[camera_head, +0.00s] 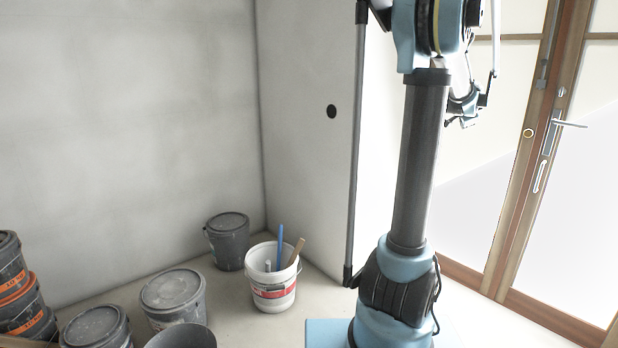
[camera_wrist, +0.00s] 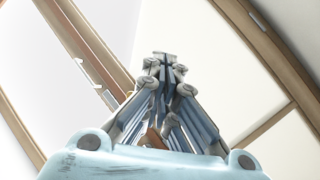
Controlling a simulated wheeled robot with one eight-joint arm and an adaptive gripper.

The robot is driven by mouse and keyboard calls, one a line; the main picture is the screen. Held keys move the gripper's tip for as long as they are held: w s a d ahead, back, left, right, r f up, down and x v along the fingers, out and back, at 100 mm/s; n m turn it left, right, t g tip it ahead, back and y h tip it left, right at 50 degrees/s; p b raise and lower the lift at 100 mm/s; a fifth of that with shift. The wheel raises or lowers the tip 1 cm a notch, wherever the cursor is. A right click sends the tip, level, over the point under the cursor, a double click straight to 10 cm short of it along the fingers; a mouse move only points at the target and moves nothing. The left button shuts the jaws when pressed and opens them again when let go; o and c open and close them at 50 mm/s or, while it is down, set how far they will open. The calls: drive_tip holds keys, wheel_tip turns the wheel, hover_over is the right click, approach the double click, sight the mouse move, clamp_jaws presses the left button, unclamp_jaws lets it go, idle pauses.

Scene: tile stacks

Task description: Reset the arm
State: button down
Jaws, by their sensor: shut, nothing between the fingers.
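My arm stands upright on its light-blue base in the head view, right of the middle. Its upper links leave the top of the picture. My gripper (camera_head: 466,121) hangs small and partly hidden behind the upper arm, in front of the pale wall beside the door. In the wrist view my gripper (camera_wrist: 166,62) points away from the camera, its fingers together and nothing held between them. Behind it are a pale panel and a wooden door frame, tilted in the picture.
A white bucket (camera_head: 273,285) with tools stands on the floor left of my arm. Dark lidded buckets (camera_head: 229,243) (camera_head: 172,297) stand further left, some stacked at the left edge. A wooden-framed door (camera_head: 548,150) with a lever handle is at the right. The air around my gripper looks clear.

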drive_tip(key=s+a+f+n+g+y, duration=0.1)
drive_tip(key=s+a+f+n+y, duration=0.25)
drive_tip(key=a, duration=0.65)
drive_tip(key=s+a+f+n+g, duration=0.1)
drive_tip(key=s+a+f+n, duration=0.25)
drive_tip(key=s+a, duration=0.45)
drive_tip(key=s+a+f+n+g+y, duration=0.15)
drive_tip(key=s+a+f, duration=0.3)
drive_tip(key=a, duration=0.65)
drive_tip(key=s+a+f+n+g, duration=0.1)
drive_tip(key=s+a+f+n, duration=0.2)
drive_tip(key=s, duration=0.5)
drive_tip(key=s+a+f+n+g+y, duration=0.1)
drive_tip(key=s+a+f+n+g, duration=0.1)
drive_tip(key=s+a+f, duration=0.4)
drive_tip(key=s+a+f+n+g, duration=0.1)
drive_tip(key=s+a+f+n, duration=0.3)
drive_tip(key=s+f, duration=0.3)
drive_tip(key=s+n, duration=0.1)
drive_tip(key=s, duration=0.4)
drive_tip(key=shift+s+a+f+g+y, duration=0.2)
drive_tip(key=shift+s+f+g+y, duration=0.05)
drive_tip(key=shift+f+g+y, duration=0.15)
